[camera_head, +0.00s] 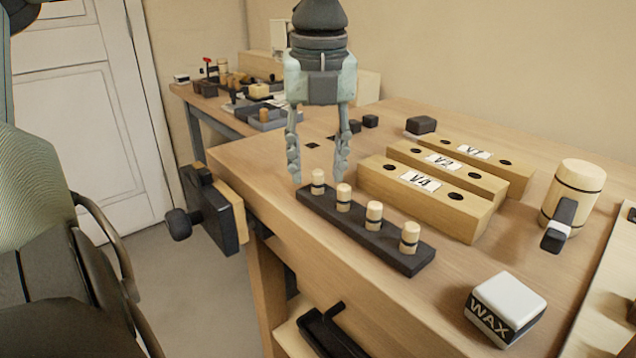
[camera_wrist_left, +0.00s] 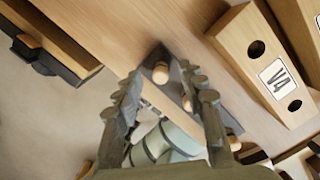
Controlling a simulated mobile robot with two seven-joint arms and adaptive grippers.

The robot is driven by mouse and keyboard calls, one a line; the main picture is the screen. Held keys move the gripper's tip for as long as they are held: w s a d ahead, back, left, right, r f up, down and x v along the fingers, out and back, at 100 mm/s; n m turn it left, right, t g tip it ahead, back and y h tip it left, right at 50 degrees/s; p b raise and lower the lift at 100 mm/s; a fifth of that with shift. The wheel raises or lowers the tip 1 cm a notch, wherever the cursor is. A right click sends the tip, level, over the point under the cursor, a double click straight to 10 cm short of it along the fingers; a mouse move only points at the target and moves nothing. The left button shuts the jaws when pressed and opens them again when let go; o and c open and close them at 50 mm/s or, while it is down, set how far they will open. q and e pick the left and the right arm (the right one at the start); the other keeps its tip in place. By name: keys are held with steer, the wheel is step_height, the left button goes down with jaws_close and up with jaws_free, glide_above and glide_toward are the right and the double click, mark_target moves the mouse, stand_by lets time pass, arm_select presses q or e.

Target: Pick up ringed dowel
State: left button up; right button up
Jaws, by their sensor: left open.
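A dark rack (camera_head: 330,222) on the bench holds several upright light-wood dowels, with narrow dark bands around them. The left wrist view shows that dowel (camera_wrist_left: 160,72) between the open fingers (camera_wrist_left: 163,78). I cannot tell whether the fingers touch it. My right gripper is not in view.
Wooden blocks labelled V4 (camera_head: 425,201), V2 (camera_head: 450,172) and V1 (camera_head: 487,161) stand right of the rack. A mallet (camera_head: 572,195) and a WAX box (camera_head: 504,309) are farther right. A vise (camera_head: 212,208) sits on the bench's left edge.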

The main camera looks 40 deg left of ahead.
arm_select(q)
steer(key=shift+f, duration=0.25)
steer(key=c, duration=0.8)
steer(key=shift+r, duration=0.1)
